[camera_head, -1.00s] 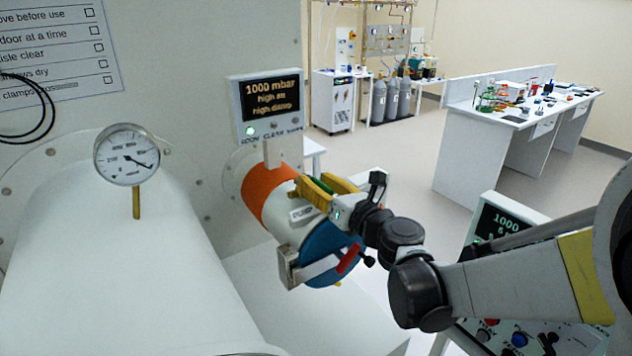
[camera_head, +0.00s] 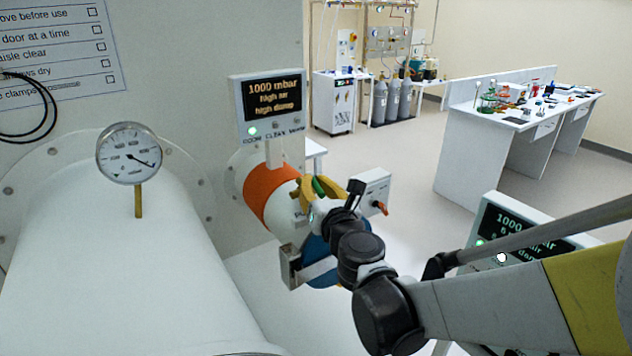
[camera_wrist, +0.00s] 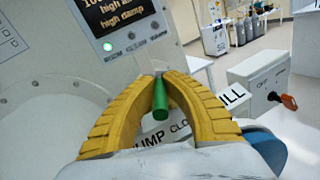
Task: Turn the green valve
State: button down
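The green valve shows as a green handle (camera_wrist: 160,98) between my yellow fingers in the wrist view. In the head view only a bit of the green handle (camera_head: 319,187) shows. My gripper (camera_wrist: 161,77) has its fingertips drawn in close on both sides of the handle and looks shut on it. In the head view my gripper (camera_head: 318,184) is at the top of the small cylinder with the orange band (camera_head: 269,194). The valve's base is hidden by the fingers. Labels reading "PUMP", "CLO" and "ILL" lie partly covered below.
A display (camera_head: 268,103) reading 1000 mbar stands just behind the valve. A white box with an orange knob (camera_head: 380,207) is to the right. A gauge (camera_head: 129,153) tops the large cylinder at left.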

jog(key=m+h, duration=0.1)
jog(key=h, duration=0.1)
jog(key=a+m+h, duration=0.1)
jog(key=m+h, duration=0.1)
jog(key=shift+s+a+t+h+b, duration=0.1)
jog(key=shift+a+t+h+b, duration=0.05)
jog(key=shift+t+h+b, duration=0.25)
jog(key=shift+a+m+h, duration=0.25)
jog(key=shift+m+h, duration=0.95)
jog(key=shift+h, duration=0.6)
jog(key=c, duration=1.4)
grip_release()
jog(key=shift+c, duration=0.2)
notch_tip(320, 180, up, 10)
jog(key=shift+c, duration=0.5)
